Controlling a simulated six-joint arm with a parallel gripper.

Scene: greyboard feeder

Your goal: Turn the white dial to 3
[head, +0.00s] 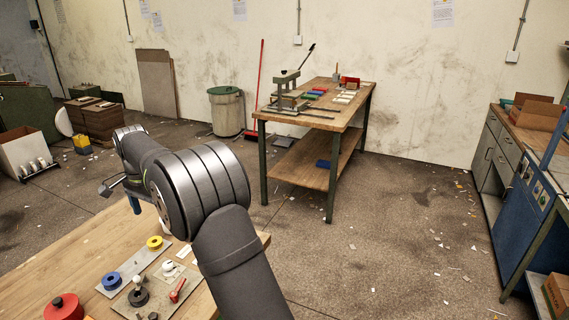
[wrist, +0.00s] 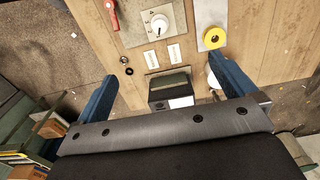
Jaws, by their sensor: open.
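In the head view my arm hides most of the gripper; a bit of blue finger shows above the table.
Beside the dial are a red lever (head: 178,290), a yellow ring (head: 154,242), a blue ring (head: 111,281) and a black knob (head: 138,298). A red round part (head: 64,308) stands at the front left. Two white labels (wrist: 163,56) lie below the dial in the wrist view.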

